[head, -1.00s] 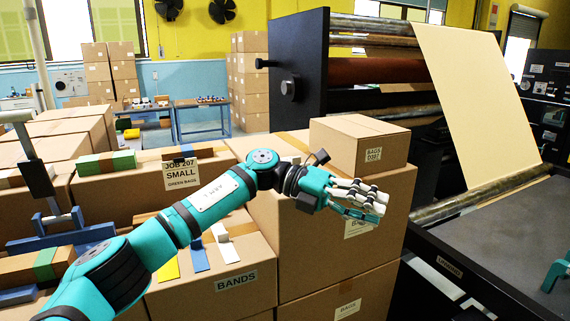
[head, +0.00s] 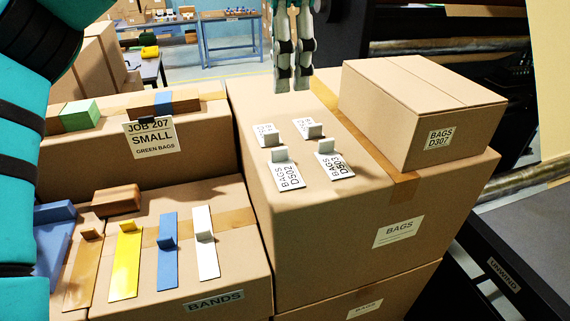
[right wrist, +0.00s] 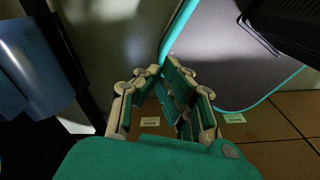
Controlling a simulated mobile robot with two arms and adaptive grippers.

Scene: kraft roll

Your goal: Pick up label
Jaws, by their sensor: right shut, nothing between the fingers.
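Several white labels with small upright grey tabs lie on top of the tall carton in the head view. The front ones are a label reading BAGS D502 (head: 289,179) and a label reading BAGS, apparently D503 (head: 336,171). Behind them lie a back left label (head: 265,137) and a back right label (head: 304,124), their print too small to read. My left gripper (head: 293,86) points down above and beyond the labels, its fingers side by side; their opening is unclear. In the right wrist view, my right gripper (right wrist: 168,98) is shut and empty.
A closed carton marked BAGS D307 (head: 425,110) stands right of the labels. Left, a lower BANDS carton (head: 222,275) bears coloured strips with tabs. Behind it is a JOB 207 SMALL carton (head: 190,165). A dark machine edge marked UNWIND (head: 500,270) is at right.

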